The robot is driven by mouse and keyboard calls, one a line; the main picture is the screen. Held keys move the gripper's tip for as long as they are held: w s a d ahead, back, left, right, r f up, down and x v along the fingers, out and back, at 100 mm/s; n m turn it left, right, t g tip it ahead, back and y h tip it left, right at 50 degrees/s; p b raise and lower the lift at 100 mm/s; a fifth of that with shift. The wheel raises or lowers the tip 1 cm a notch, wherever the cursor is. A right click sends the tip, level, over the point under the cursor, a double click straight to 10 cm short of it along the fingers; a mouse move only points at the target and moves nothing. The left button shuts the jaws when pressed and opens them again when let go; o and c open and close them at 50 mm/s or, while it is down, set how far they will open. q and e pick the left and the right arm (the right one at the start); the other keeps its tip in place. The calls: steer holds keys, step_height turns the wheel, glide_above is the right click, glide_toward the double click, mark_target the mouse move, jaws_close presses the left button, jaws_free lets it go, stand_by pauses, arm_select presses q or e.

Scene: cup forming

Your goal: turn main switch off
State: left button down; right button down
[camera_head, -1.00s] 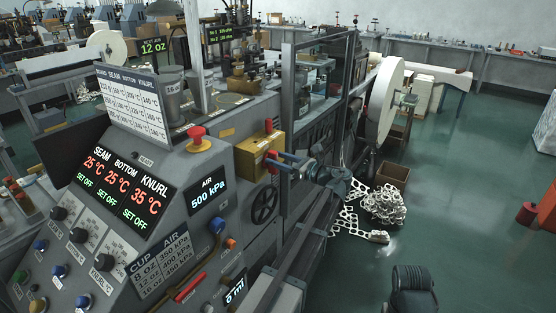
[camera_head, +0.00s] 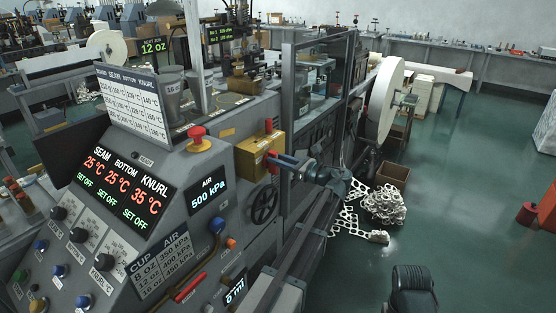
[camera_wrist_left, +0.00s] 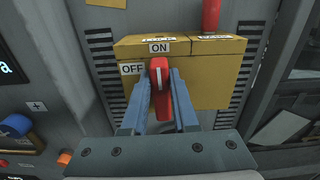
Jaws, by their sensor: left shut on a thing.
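The main switch is a yellow box (camera_head: 247,152) on the machine's side, with a red handle (camera_wrist_left: 160,76) on its front. In the left wrist view the yellow box (camera_wrist_left: 205,78) carries an ON label (camera_wrist_left: 159,47) above the handle and an OFF label (camera_wrist_left: 132,69) to its left. The handle's tip points up at ON. My left gripper (camera_head: 274,158) reaches the handle from the right in the head view. Its blue fingers (camera_wrist_left: 160,92) are shut on the red handle, one on each side. The fingers hide part of the handle. My right gripper is not in view.
A red mushroom button (camera_head: 197,137) sits on the sloped control panel left of the box. A black handwheel (camera_head: 264,204) is below the box. A grey upright post (camera_head: 288,100) stands close behind my gripper. The green floor at right is largely open.

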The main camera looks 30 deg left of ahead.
mark_target(264, 165)
arm_select(q)
steer(key=n, duration=0.4)
steer(key=s+f+n+b, duration=0.1)
steer(key=n, duration=0.4)
steer(key=s+n, duration=0.1)
steer(key=n, duration=0.3)
steer(key=shift+s+f+b, duration=0.15)
steer(key=shift+f+b, duration=0.2)
steer(key=shift+f, duration=0.05)
steer(key=shift+s+f+n+b, duration=0.1)
steer(key=shift+f+n+b, duration=0.1)
steer(key=shift+n, duration=0.85)
steer(key=shift+f+n+b, duration=0.15)
steer(key=shift+n, duration=1.2)
steer(key=c, duration=0.7)
jaws_free()
steer(key=d, duration=0.9)
steer(key=s+d, duration=0.1)
steer(key=d, duration=0.3)
steer(key=shift+d, duration=0.35)
